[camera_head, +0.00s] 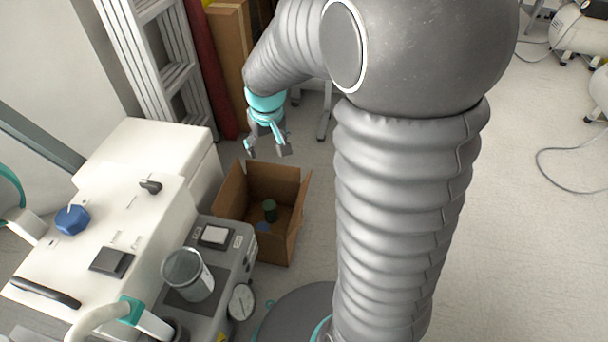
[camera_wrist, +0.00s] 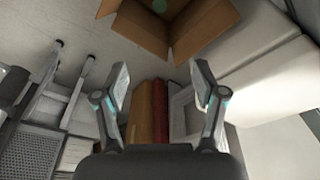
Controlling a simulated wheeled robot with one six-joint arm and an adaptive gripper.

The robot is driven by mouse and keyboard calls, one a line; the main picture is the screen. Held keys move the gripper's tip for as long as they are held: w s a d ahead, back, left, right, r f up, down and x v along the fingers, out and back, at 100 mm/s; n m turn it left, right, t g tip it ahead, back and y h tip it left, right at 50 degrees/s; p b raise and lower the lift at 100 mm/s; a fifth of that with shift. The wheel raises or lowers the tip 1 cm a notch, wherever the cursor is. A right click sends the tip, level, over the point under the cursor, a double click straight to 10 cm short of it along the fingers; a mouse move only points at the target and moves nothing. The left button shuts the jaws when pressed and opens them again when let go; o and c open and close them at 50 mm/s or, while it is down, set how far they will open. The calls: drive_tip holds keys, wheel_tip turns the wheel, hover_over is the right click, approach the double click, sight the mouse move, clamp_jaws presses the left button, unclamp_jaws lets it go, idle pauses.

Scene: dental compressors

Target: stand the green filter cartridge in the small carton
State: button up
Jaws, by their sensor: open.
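The small carton (camera_head: 288,247) is an open brown cardboard box on the floor, seen in the head view beside the white machine; it also shows at the top of the wrist view (camera_wrist: 205,22). The green filter cartridge (camera_head: 270,209) is inside the carton and looks upright on its floor. In the wrist view the cartridge (camera_wrist: 159,5) is a green round shape, partly cut by the picture's top edge. My gripper (camera_head: 267,152) is open and empty, above and behind the carton in the head view, apart from both. It also shows open in the wrist view (camera_wrist: 163,82).
A white machine (camera_head: 150,160) with a grey unit and a clear jar (camera_head: 188,274) stands left of the carton. Ladders (camera_head: 160,60), a dark red roll (camera_head: 208,70) and tall brown cardboard (camera_head: 230,60) stand behind. The floor at right is mostly clear, with a cable.

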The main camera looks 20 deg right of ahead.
drive_tip(key=s+r+t, duration=0.1)
drive_tip(key=s+r, duration=0.3)
drive_tip(key=s, duration=0.3)
drive_tip(key=s+r+t, duration=0.1)
drive_tip(key=s+r, duration=0.3)
drive_tip(key=s, duration=0.3)
drive_tip(key=s+r+m+t, duration=0.1)
drive_tip(key=s+r, duration=0.3)
drive_tip(key=s, duration=0.4)
drive_tip(key=shift+a, duration=0.1)
